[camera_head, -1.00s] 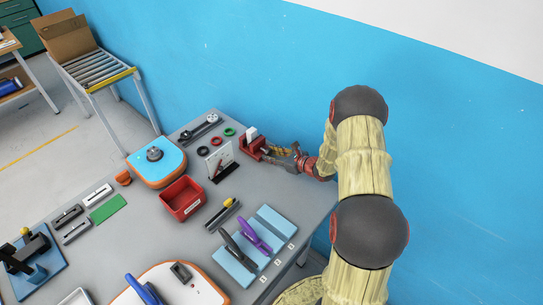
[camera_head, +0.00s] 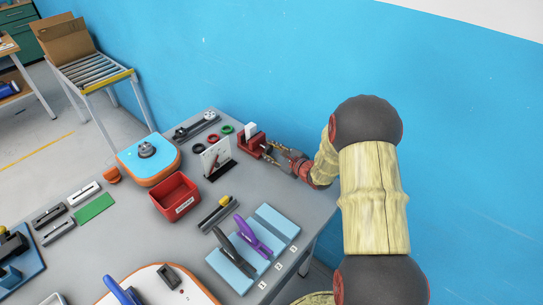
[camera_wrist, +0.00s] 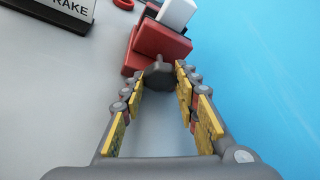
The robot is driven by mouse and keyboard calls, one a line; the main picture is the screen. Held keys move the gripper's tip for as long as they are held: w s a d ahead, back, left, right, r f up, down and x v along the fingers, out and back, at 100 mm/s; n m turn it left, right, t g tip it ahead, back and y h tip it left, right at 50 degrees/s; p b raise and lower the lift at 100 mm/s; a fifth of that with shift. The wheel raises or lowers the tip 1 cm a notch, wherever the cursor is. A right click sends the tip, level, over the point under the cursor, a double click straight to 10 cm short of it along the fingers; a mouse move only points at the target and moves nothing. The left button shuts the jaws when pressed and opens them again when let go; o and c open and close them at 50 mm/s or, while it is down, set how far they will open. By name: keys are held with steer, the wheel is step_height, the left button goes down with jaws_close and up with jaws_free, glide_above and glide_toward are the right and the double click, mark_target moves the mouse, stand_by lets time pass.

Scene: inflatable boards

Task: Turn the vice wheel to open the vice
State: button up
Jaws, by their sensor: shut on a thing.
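The red vice (camera_head: 251,146) stands at the far right edge of the grey workbench, near the blue wall, with a white block (camera_head: 250,130) at its jaws. In the wrist view the red vice body (camera_wrist: 155,48) and the white block (camera_wrist: 176,13) show at the top. The dark grey vice wheel (camera_wrist: 158,74) sits between my fingertips at the vice's near end. My gripper (camera_head: 268,151) is shut on this wheel, with its yellow-padded fingers on either side of it. The gripper also shows in the wrist view (camera_wrist: 160,80). The fingers hide part of the wheel.
Red and green rings (camera_head: 227,129) lie behind. Blue boards (camera_head: 271,227) with purple and black tools lie nearer. The blue wall is close on the right.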

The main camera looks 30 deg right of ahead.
stand_by(0.4)
steer(key=o, duration=1)
steer(key=shift+o, duration=0.6)
steer(key=v, duration=1.2)
